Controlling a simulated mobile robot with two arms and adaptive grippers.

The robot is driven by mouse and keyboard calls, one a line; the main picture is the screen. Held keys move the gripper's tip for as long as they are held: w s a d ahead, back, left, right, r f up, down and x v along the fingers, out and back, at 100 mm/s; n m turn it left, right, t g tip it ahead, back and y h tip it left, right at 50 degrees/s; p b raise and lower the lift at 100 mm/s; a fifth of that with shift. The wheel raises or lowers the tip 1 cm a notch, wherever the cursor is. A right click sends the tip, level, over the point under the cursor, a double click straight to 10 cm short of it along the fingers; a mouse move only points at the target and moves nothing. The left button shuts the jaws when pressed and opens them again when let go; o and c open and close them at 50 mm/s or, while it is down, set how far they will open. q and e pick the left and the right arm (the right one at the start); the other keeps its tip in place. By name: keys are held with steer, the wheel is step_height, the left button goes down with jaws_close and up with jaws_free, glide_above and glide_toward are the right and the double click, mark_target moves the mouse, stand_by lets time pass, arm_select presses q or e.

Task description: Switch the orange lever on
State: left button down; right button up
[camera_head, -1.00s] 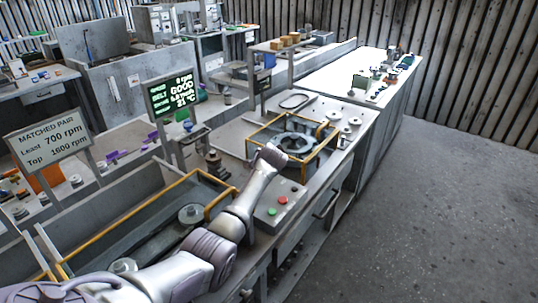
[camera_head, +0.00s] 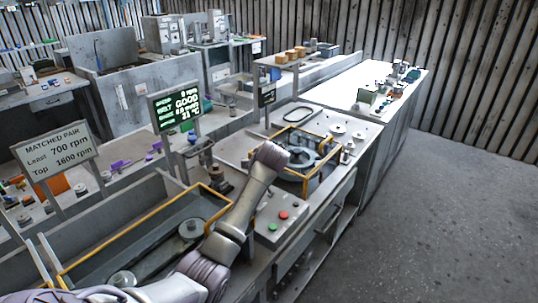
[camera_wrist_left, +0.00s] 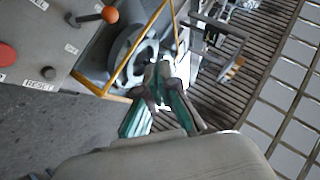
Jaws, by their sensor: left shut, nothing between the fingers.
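The orange lever (camera_wrist_left: 110,14) shows at the top left of the left wrist view, a ball on a short stem on the grey control panel (camera_wrist_left: 45,35). The stem points right, towards the yellow frame; the small labels beside it are too blurred to read. My left gripper (camera_wrist_left: 163,72) is shut and empty, to the lower right of the lever and apart from it. In the head view the panel (camera_head: 268,233) shows beside my left arm, but I cannot make out the lever or the gripper's fingers. My right gripper is not in view.
A yellow frame (camera_head: 313,184) surrounds the grey round housing beyond the panel. A red button (camera_wrist_left: 6,54) and a dark button (camera_wrist_left: 48,73) lie near the lever. The floor (camera_head: 440,220) at right is clear.

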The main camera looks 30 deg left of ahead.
arm_select(q)
steer(key=shift+s+d+r, duration=0.2)
steer(key=shift+s+r, duration=0.25)
steer(key=shift+r, duration=0.05)
steer(key=shift+s+d+r, duration=0.2)
steer(key=shift+s+r, duration=0.25)
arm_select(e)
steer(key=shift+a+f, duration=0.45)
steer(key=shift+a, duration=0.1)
arm_select(q)
steer(key=shift+w, duration=0.1)
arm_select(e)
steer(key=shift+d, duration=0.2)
arm_select(q)
steer(key=shift+d, duration=0.1)
